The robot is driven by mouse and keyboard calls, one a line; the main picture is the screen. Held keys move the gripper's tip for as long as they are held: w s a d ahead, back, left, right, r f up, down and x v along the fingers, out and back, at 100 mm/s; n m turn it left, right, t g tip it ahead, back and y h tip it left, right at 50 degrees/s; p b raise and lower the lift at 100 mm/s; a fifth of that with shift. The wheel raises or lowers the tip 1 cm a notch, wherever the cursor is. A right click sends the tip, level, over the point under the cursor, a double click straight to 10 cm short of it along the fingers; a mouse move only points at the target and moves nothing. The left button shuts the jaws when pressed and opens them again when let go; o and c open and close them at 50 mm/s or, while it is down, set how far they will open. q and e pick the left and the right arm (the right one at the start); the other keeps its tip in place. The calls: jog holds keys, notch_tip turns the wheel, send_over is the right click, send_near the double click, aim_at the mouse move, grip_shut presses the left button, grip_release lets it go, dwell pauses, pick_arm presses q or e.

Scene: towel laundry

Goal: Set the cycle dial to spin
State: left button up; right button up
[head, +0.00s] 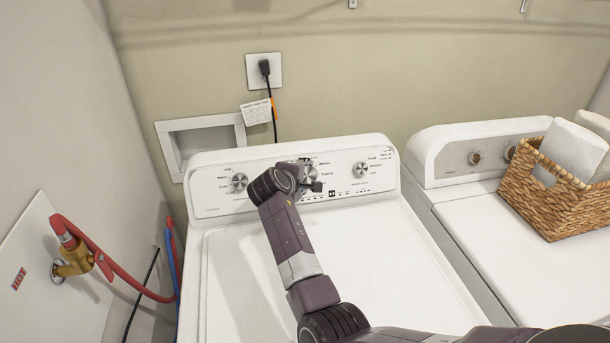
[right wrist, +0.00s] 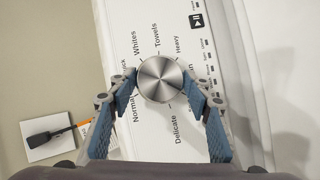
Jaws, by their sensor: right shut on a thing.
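The cycle dial is a round brushed-metal knob (right wrist: 162,75) in the middle of the washer's control panel (head: 343,188). My right gripper (right wrist: 163,94) has one blue finger on each side of the dial and is shut on it. Labels around the dial read Whites, Towels, Heavy, Normal and Delicate. Other labels are partly hidden by the fingers, and I cannot make out a pointer mark on the dial. In the head view my right arm covers most of the dial, with the gripper (head: 311,184) at the panel. My left gripper is not in view.
Two smaller knobs flank the dial, a left knob (head: 239,182) and a right knob (head: 360,170). The washer lid (head: 380,250) is closed. A wicker basket with towels (head: 550,195) stands on the dryer (head: 455,205) at right. Red hose (head: 120,285) and brass valve (head: 75,262) are at left.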

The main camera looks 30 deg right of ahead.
jog(key=shift+f, duration=0.1)
dwell(0.3)
jog(key=o, duration=1.2)
jog(key=shift+c, duration=0.2)
notch_tip(320, 180, up, 10)
